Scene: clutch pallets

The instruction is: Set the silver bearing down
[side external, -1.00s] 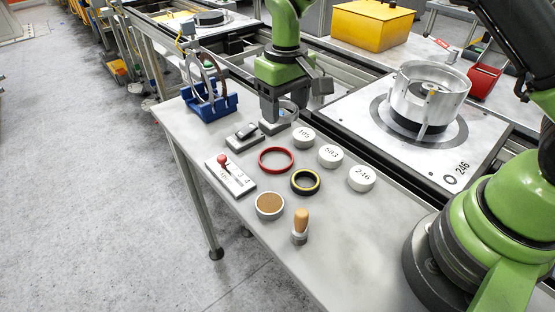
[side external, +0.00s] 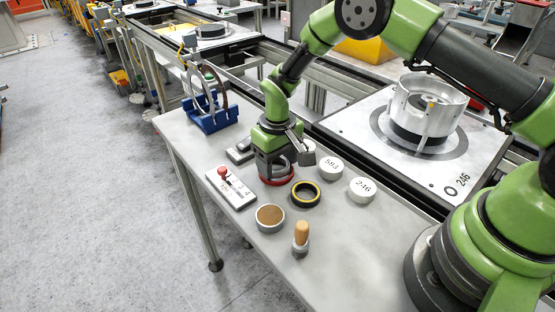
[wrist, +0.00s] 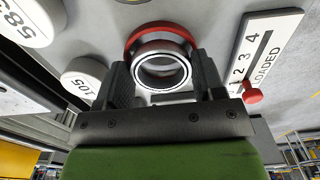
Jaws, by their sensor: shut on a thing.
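The silver bearing (wrist: 162,88) is a shiny ring held between the two dark fingers of my gripper (wrist: 162,74) in the wrist view. My gripper (side external: 275,170) is over the red ring (side external: 275,182) on the bench in the side view, where the fingers largely hide the bearing. In the wrist view the red ring (wrist: 161,29) shows behind the bearing, its red arc visible along the upper side. The bearing overlaps the ring in that view; I cannot tell whether they touch.
Several white numbered discs (side external: 362,190) lie right of the gripper. A black-yellow ring (side external: 305,194), a brown-topped round pad (side external: 270,217) and a wooden-handled tool (side external: 301,238) stand in front. A lever plate (side external: 231,188) is at left, a blue rack (side external: 210,112) behind. The bench's near-right part is clear.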

